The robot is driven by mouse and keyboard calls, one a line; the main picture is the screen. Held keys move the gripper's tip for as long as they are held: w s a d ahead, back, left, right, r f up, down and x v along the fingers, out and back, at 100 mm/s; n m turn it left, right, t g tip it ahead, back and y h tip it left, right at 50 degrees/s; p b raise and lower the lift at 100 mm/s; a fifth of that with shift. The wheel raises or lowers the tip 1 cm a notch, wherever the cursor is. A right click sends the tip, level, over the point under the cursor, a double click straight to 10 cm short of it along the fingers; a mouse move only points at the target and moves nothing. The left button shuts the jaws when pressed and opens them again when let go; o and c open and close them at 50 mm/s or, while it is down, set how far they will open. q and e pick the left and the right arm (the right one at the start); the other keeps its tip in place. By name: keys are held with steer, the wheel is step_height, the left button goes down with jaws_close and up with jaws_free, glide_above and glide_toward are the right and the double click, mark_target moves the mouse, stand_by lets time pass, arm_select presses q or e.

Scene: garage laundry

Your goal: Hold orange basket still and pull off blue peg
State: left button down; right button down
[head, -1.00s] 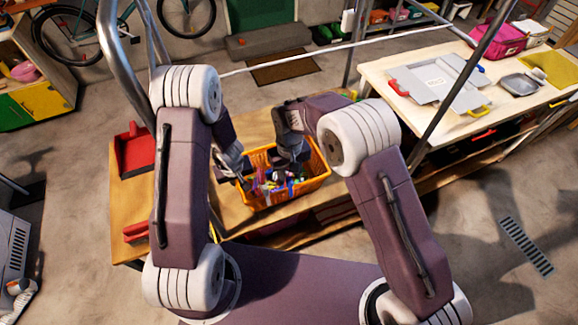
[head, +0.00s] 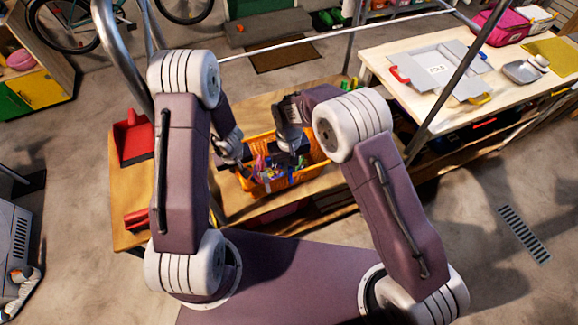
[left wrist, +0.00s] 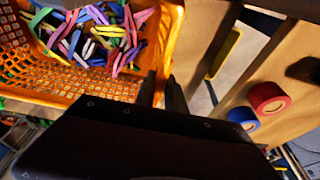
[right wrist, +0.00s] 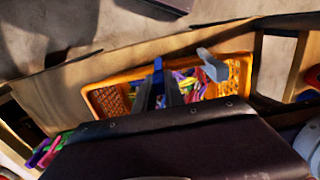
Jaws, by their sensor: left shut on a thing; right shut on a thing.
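The orange basket (head: 315,158) stands on the wooden bench, full of coloured pegs (left wrist: 95,35). My left gripper (head: 243,172) is at its left side; in the left wrist view its fingers (left wrist: 166,92) are shut on the basket's orange rim (left wrist: 170,40). My right gripper (head: 287,164) is over the basket's interior. In the right wrist view its fingers (right wrist: 162,92) are shut on a blue peg (right wrist: 158,65), which sticks up beyond the fingertips. I cannot tell whether the peg touches the rim. A grey peg-like piece (right wrist: 212,66) stands to its right.
A red dustpan (head: 133,138) lies on the bench's left end. Red (left wrist: 266,97) and blue (left wrist: 243,117) rolls show beside the basket in the left wrist view.

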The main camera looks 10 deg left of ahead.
steer(key=shift+r, duration=4.2)
arm_select(q)
steer(key=c, duration=1.3)
jaws_free()
